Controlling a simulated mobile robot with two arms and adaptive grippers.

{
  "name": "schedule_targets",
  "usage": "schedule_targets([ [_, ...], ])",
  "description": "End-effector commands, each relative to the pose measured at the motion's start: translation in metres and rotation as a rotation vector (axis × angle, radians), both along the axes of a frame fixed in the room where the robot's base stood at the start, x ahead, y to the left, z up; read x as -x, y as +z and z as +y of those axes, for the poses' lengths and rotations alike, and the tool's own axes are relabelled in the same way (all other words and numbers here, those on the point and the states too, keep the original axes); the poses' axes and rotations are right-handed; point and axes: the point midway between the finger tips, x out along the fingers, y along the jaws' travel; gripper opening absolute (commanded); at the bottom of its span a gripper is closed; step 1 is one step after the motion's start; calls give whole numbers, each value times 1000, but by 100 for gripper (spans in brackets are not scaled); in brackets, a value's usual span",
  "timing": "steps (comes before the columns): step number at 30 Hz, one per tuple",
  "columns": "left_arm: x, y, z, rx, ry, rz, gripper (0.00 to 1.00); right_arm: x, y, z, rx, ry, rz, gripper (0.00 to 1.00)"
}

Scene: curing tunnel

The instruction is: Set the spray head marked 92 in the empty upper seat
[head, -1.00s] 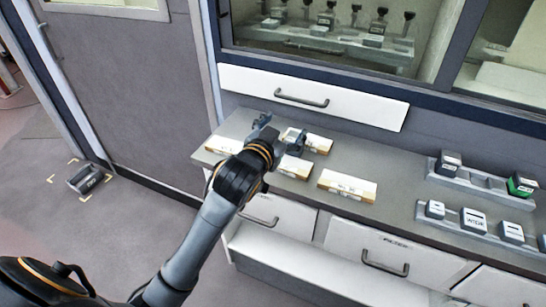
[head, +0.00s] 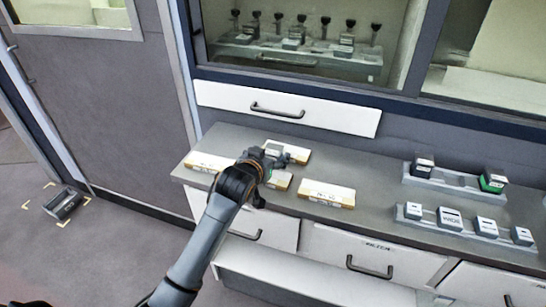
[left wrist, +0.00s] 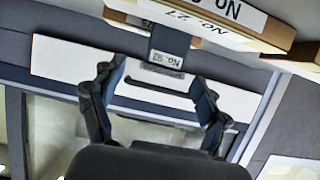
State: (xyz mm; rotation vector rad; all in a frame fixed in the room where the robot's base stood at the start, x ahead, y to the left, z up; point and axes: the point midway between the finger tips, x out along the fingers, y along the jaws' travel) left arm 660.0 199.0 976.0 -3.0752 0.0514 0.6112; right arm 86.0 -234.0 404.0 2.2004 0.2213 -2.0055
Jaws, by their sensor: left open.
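A small grey spray head with a label reading No. 92 (left wrist: 165,62) shows in the left wrist view between my open left fingers (left wrist: 158,95), beyond their tips. In the head view, a grey piece that looks like it (head: 272,150) is beside the left gripper (head: 278,160), among the cartons; the gripper partly hides it. Contact cannot be told. The upper rack (head: 450,187) on the right of the counter holds a dark spray head (head: 423,166) at its left and a green-marked one (head: 493,181) at its right, with an empty seat (head: 458,178) between. My right gripper is out of view.
Labelled cartons lie around the left gripper, one (head: 327,194) to its right. A lower rack (head: 465,232) with several grey heads stands in front of the upper rack. The counter (head: 375,180) between cartons and racks is clear. A drawer (head: 287,107) is above; a grey object (head: 63,203) is on the floor.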

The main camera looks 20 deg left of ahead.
Motion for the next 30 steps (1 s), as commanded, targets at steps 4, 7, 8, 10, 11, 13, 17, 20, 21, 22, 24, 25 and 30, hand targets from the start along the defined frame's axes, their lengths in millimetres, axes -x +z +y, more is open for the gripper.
schedule_targets([
  [4, -19, -8, 1, 0, 1, 2, 75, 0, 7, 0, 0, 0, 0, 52],
  [7, -30, -13, 1, 0, 0, 0, 75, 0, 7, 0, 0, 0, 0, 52],
  [8, -32, -14, 1, 0, 0, 0, 75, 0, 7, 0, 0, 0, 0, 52],
  [10, -35, -15, 0, 0, 0, 1, 75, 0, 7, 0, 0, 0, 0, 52],
  [11, -36, -16, 0, 0, 0, 1, 75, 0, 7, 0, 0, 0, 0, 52],
  [13, -36, -16, 0, -1, -1, 0, 75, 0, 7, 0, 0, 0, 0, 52],
  [17, -36, -17, 0, -1, -1, 0, 75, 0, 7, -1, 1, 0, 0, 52],
  [20, -36, -16, 0, -1, -1, 0, 61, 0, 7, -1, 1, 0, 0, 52],
  [21, -36, -16, 0, -1, -1, 0, 53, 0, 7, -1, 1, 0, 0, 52],
  [22, -36, -16, 0, -1, -1, 0, 47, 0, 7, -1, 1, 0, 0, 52],
  [24, -36, -16, 0, -1, -1, 0, 33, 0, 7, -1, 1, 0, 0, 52],
  [25, -36, -16, 0, -1, -1, 0, 27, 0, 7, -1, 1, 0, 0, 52],
  [30, -36, -15, 0, 0, -1, -4, 0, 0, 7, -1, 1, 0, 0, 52],
])
